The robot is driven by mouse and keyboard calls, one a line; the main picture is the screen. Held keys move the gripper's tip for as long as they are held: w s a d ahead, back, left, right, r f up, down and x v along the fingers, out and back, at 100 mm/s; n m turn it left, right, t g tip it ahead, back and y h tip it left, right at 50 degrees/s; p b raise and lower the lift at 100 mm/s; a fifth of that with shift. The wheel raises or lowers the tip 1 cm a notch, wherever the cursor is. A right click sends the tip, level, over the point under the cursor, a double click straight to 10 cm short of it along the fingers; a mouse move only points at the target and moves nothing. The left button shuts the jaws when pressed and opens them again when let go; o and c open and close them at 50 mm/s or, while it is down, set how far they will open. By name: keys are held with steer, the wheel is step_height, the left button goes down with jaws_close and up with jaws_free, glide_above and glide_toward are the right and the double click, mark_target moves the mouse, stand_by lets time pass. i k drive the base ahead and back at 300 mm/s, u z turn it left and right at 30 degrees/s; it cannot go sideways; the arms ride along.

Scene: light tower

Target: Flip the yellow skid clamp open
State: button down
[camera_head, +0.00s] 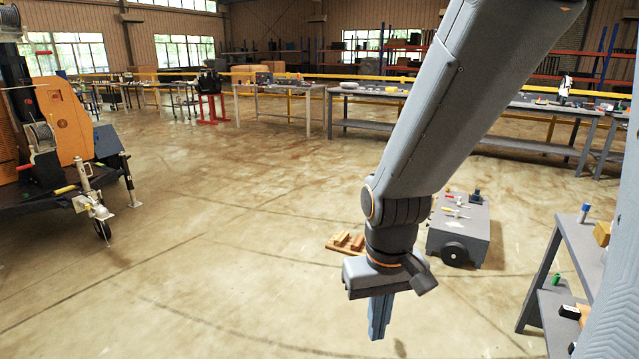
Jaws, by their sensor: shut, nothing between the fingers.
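The light tower trailer (60,123), with an orange panel and dark frame, stands at the left edge, partly cut off. A small yellow bar (65,189) shows low on its near side, beside the grey jack. It may be the yellow skid clamp, but it is too small to tell its position. My gripper (379,333) hangs in the lower middle, pointing down over open floor. Its blue-grey fingers are together with nothing between them. It is well to the right of the trailer and touches nothing.
The trailer's jack (92,205) with a small wheel and an outrigger leg (130,182) stick out toward the floor. A grey wheeled box (460,232) and a wooden pallet (346,244) lie behind my gripper. A shelf (560,262) stands right. Floor between gripper and trailer is clear.

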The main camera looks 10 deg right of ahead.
mark_target(457, 213)
steer(key=z, duration=0.65)
steer(key=i, duration=0.8)
steer(key=z, duration=0.4)
steer(key=i, duration=2.85)
steer(key=u, duration=0.25)
